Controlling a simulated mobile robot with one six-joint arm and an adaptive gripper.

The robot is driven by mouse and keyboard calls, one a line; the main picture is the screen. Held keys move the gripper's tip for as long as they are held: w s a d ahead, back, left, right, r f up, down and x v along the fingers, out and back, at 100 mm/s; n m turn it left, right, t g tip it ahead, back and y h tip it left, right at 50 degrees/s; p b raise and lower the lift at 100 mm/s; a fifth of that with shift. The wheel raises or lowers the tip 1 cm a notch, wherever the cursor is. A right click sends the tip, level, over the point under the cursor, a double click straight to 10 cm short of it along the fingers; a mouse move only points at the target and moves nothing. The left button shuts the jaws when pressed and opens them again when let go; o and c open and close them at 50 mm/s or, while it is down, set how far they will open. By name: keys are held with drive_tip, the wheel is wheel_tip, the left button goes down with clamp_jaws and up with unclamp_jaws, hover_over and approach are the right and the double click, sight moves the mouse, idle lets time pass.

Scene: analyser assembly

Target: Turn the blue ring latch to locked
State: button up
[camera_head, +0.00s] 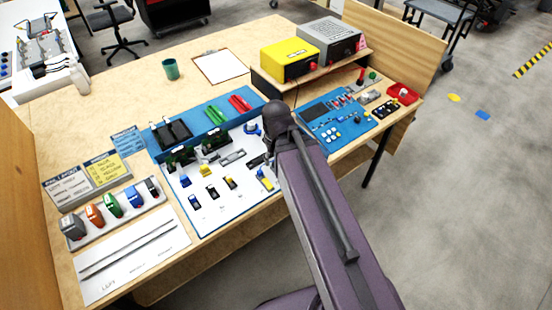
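A small blue round part (252,128) stands on the white-and-blue board, just left of the dark end of my arm. It may be the blue ring latch, but it is too small to tell its shape or its turned position. My arm reaches in from the lower right and covers part of the board. My gripper cannot be made out; it seems hidden behind my own arm. Whether anything is held is not visible. A blue and yellow part (266,181) lies close to the arm, lower on the same board.
Left of the board stands a row of coloured blocks (111,205) and label plates (86,180). A blue panel (337,122) lies to the right. Yellow (289,57) and grey (329,38) boxes stand on a shelf behind. A green cup (171,69) and clipboard (220,67) sit farther back.

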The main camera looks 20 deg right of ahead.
drive_tip(key=shift+w, duration=0.1)
wheel_tip(320, 180, up, 3)
drive_tip(key=n+p, duration=0.3)
drive_tip(key=n, duration=0.4)
hover_over(259, 131)
drive_tip(key=shift+w+d+r, duration=0.15)
drive_tip(key=shift+r, duration=0.05)
drive_tip(key=shift+f, duration=0.1)
wheel_tip(259, 131, down, 14)
drive_tip(key=b, duration=1.3)
drive_tip(key=shift+r, duration=0.2)
clamp_jaws()
